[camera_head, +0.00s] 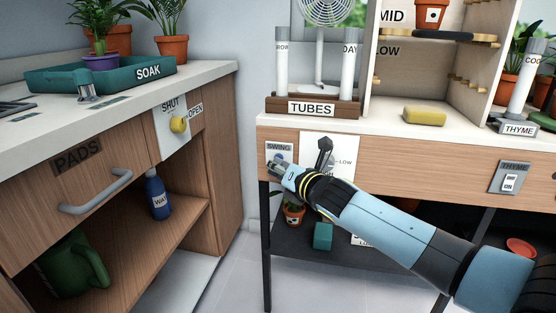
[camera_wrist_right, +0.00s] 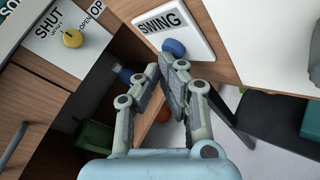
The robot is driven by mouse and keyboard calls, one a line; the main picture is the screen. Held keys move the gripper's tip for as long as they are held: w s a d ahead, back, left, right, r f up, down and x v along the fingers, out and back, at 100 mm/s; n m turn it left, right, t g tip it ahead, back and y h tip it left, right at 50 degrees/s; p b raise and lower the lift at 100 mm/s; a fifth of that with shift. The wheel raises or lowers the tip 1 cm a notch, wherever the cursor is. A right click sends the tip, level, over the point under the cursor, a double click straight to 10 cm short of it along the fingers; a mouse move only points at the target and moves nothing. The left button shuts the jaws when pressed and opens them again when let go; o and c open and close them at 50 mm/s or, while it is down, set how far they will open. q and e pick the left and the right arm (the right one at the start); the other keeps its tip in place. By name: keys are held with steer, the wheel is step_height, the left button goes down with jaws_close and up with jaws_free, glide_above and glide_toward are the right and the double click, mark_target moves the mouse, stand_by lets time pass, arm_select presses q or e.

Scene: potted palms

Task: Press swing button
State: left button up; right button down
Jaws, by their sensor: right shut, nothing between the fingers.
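The swing button is a round blue knob (camera_wrist_right: 174,47) on a white plate marked SWING (camera_wrist_right: 185,25). In the head view the SWING plate (camera_head: 279,147) is on the front of the wooden bench, at its left end. My right arm reaches in from the lower right. My right gripper (camera_head: 275,165) is shut and empty, in front of the plate. In the right wrist view its fingertips (camera_wrist_right: 166,65) are just below the blue button. I cannot tell whether they touch it. My left gripper is not in view.
A white panel with a dark lever and LOW mark (camera_head: 343,161) is right of the SWING plate. A THYME switch (camera_head: 510,182) is farther right. The left counter has a yellow SHUT/OPEN knob (camera_head: 179,124). A fan (camera_head: 321,40) and TUBES rack (camera_head: 312,107) stand on the bench.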

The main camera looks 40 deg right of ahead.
steer(key=s+a, duration=0.4)
steer(key=shift+a, duration=0.3)
stand_by(0.6)
